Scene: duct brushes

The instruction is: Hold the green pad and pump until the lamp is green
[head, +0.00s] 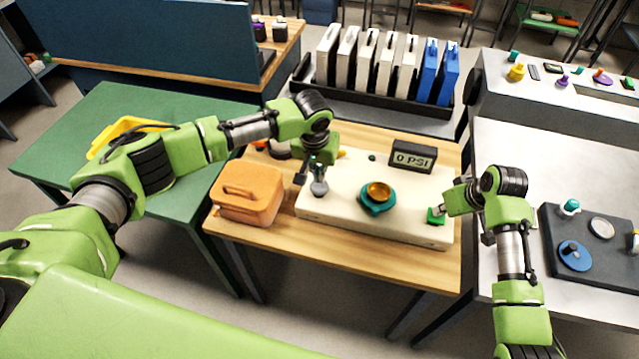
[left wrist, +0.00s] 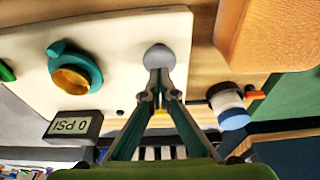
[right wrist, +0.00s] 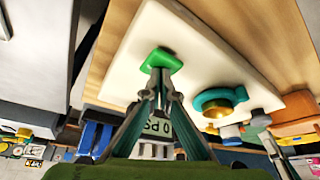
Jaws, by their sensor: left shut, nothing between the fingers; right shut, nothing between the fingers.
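A cream board (head: 340,222) on the wooden table carries a green pad (head: 436,217), a grey round knob (head: 320,188), a teal ring with an amber centre (head: 377,197) and a display (head: 412,157) reading 0 PSI. No green light shows; a small dark dot (head: 372,157) sits near the display. My left gripper (left wrist: 159,75) is shut and empty, its tips at the grey knob (left wrist: 160,56). My right gripper (right wrist: 159,76) is shut and empty, its tips at the green pad (right wrist: 161,61). I cannot tell whether either tip presses down.
An orange case (head: 248,193) stands left of the board. A rack (head: 365,100) with white and blue panels is behind the table. A green table (head: 110,115) with a yellow item is left; a grey table (head: 500,150) with a dark board is right.

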